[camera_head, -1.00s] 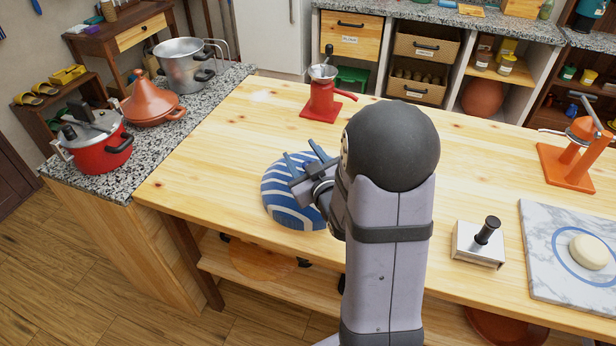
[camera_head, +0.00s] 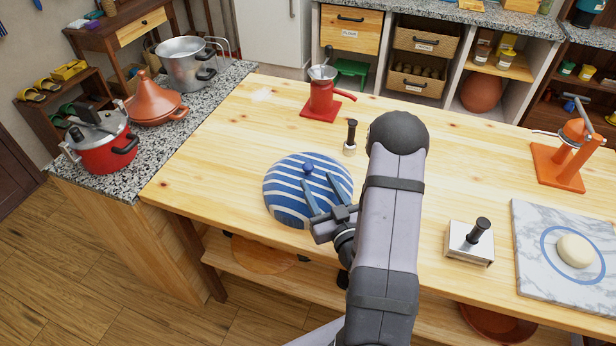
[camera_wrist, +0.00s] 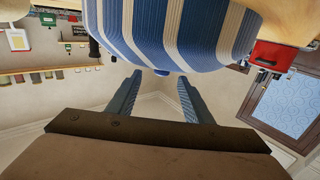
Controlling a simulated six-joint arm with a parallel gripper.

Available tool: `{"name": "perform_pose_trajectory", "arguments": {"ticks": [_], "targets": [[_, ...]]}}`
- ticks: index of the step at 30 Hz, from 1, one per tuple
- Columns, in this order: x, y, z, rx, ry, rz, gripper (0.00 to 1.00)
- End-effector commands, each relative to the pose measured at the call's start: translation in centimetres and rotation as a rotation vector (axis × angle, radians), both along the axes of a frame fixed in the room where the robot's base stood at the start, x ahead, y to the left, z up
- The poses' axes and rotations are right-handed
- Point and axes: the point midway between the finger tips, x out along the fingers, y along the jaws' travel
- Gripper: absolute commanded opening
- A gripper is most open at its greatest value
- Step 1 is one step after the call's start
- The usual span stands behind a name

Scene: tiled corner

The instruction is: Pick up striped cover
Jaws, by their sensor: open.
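The striped cover (camera_head: 290,181) is a blue and white dome with a small blue knob (camera_head: 308,167) on top. It sits on the wooden table near its front left edge. My gripper (camera_head: 320,190) is open, with its two fingers over the near right side of the cover, pointing toward the knob. In the wrist view the striped cover (camera_wrist: 180,32) fills the upper middle, and the open fingers (camera_wrist: 160,88) reach toward it with nothing between them. I cannot tell whether a finger touches the cover.
A black-handled tool (camera_head: 350,138) stands just behind the cover, to its right. A red grinder (camera_head: 322,95) is farther back. A metal block with a black handle (camera_head: 469,242) and a marble board (camera_head: 535,270) lie to the right. The table (camera_head: 220,140) left of the cover is clear.

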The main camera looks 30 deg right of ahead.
Motion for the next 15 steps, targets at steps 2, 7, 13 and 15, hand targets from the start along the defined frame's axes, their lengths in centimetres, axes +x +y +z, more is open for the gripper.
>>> {"name": "perform_pose_trajectory", "arguments": {"ticks": [2,7,13,15], "targets": [[0.2,0.0,-0.1,-0.002,-0.003,0.001,0.46],[1.1,-0.1,-0.3,-0.006,-0.003,0.003,0.46],[1.9,-0.1,-0.1,-0.003,-0.003,0.001,0.46],[2.1,-0.1,0.0,-0.002,-0.002,0.0,0.46]]}}
